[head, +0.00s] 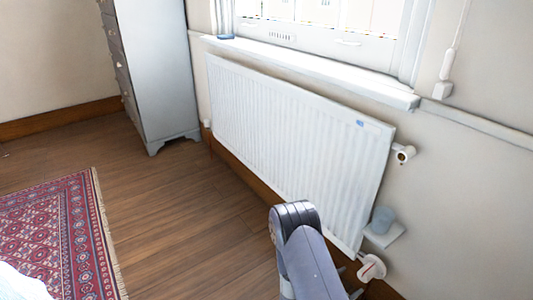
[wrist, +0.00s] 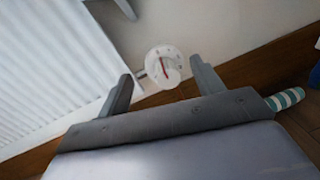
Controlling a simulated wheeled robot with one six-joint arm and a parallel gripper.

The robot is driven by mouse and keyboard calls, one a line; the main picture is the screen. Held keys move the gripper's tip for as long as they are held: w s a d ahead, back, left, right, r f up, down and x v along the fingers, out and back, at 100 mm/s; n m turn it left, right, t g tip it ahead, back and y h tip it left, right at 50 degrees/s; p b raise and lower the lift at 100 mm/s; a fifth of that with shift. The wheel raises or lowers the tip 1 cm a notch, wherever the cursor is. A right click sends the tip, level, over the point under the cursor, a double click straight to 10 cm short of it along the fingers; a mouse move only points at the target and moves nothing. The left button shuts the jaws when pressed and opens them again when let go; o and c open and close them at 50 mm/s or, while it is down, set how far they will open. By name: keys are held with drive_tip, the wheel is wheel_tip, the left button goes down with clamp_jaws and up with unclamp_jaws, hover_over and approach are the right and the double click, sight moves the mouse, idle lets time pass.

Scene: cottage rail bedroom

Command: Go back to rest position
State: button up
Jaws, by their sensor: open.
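My gripper (wrist: 160,70) shows in the wrist view with its two grey fingers spread apart and nothing held between them. A round white dial with a red mark (wrist: 165,72), low at the radiator's end, appears in the gap between the fingertips. I cannot tell whether either finger touches it. The dial also shows in the head view (head: 371,267), just right of my arm. My arm reaches up from the bottom of the head view toward the radiator's lower right end, and the fingers are mostly hidden there.
A white radiator (head: 295,140) stands under the windowsill (head: 310,68). A striped teal and white object (wrist: 285,98) lies right. A grey chest of drawers (head: 160,70) and red rug (head: 50,235) flank clear wooden floor.

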drive_tip(key=shift+m+g, duration=0.6)
drive_tip(key=shift+d+r+p, duration=0.2)
drive_tip(key=shift+r+p, duration=0.5)
drive_tip(key=shift+r, duration=1.5)
